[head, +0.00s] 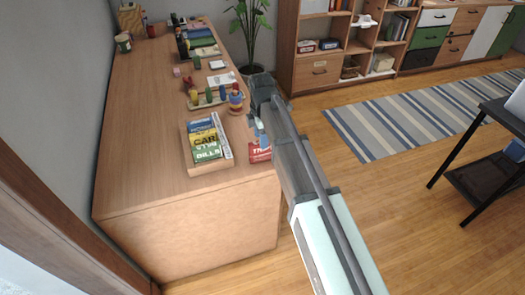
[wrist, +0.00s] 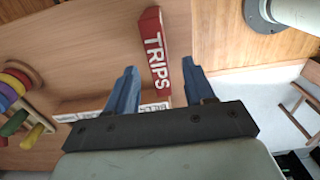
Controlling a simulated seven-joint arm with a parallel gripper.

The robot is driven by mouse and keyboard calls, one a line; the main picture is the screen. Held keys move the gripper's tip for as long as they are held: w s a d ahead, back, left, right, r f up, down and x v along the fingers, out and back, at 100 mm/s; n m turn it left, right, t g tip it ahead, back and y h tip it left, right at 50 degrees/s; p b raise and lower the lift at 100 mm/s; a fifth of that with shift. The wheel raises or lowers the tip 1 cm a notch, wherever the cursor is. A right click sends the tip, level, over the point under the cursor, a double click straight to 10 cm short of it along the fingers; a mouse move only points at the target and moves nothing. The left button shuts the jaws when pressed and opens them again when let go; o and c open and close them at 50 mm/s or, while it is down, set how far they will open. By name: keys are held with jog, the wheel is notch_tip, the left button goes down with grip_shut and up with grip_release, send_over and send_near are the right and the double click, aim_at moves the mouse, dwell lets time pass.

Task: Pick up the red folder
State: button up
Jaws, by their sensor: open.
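The red folder (head: 259,153), marked TRIPS, is at the right front edge of the wooden desk. In the head view my arm hides its right part. In the wrist view the red folder (wrist: 153,48) shows its narrow lettered side, beyond and between my blue fingertips. My gripper (head: 260,133) is above the desk edge, close to the folder. In the wrist view my gripper (wrist: 160,66) is open, with a finger on each side of the folder's line and a gap to each. I cannot tell how far the folder is in depth.
A wooden tray (head: 212,167) with several labelled folders stands just left of the red folder. A ring stacker (head: 236,98) and a peg toy (head: 207,100) stand behind it. The desk's front left (head: 140,180) is clear. A striped rug (head: 400,118) lies on the floor at right.

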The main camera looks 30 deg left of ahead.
aim_at(262, 151)
jog(key=shift+w+d+f, duration=0.1)
jog(key=shift+w+f, duration=0.05)
jog(key=shift+f, duration=1.1)
jog(key=shift+w+d+f, duration=0.1)
jog(key=shift+f, duration=1.15)
jog(key=shift+c, duration=0.5)
grip_shut()
